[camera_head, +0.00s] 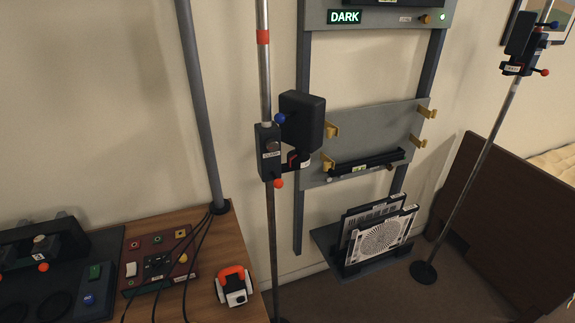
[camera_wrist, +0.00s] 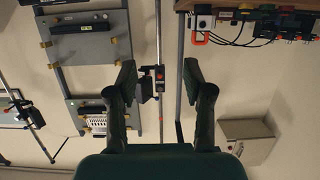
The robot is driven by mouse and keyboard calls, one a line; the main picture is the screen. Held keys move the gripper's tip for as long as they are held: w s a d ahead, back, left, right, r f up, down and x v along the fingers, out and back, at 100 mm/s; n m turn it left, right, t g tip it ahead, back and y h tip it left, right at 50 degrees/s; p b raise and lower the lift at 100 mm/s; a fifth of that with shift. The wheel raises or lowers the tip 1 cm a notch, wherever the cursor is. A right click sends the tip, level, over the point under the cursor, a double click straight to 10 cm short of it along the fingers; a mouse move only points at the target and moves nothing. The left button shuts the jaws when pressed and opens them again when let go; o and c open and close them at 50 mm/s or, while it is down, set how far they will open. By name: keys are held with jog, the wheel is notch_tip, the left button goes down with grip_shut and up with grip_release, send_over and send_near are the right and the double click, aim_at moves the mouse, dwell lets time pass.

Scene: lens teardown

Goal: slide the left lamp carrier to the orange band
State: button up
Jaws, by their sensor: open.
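The left lamp carrier (camera_head: 268,153) is a dark block on the left upright pole (camera_head: 266,85), with a red knob below and a black lamp head (camera_head: 302,120) on its right side. The orange band (camera_head: 263,37) circles the same pole well above the carrier. In the wrist view, which looks upside down, the carrier (camera_wrist: 159,74) appears between the fingertips in the picture, its distance from them unclear. My gripper (camera_wrist: 160,72) is open, its two dark fingers spread wide with nothing seen held. It is not visible in the head view.
A grey wall rack (camera_head: 365,140) with yellow hooks stands just right of the left pole. A wooden table (camera_head: 215,240) with a red control box (camera_head: 160,262) is at lower left. A second lamp stand (camera_head: 475,150) is at right. A grey wall post (camera_head: 197,100) stands left.

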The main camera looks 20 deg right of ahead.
jog(key=w+n, duration=0.1)
jog(key=w, duration=1.2)
jog(key=m+t+h, duration=0.1)
jog(key=t+h, duration=0.2)
jog(key=h, duration=0.1)
send_near(279, 187)
jog(key=x, duration=1.1)
jog(key=shift+w+f, duration=0.1)
grip_shut()
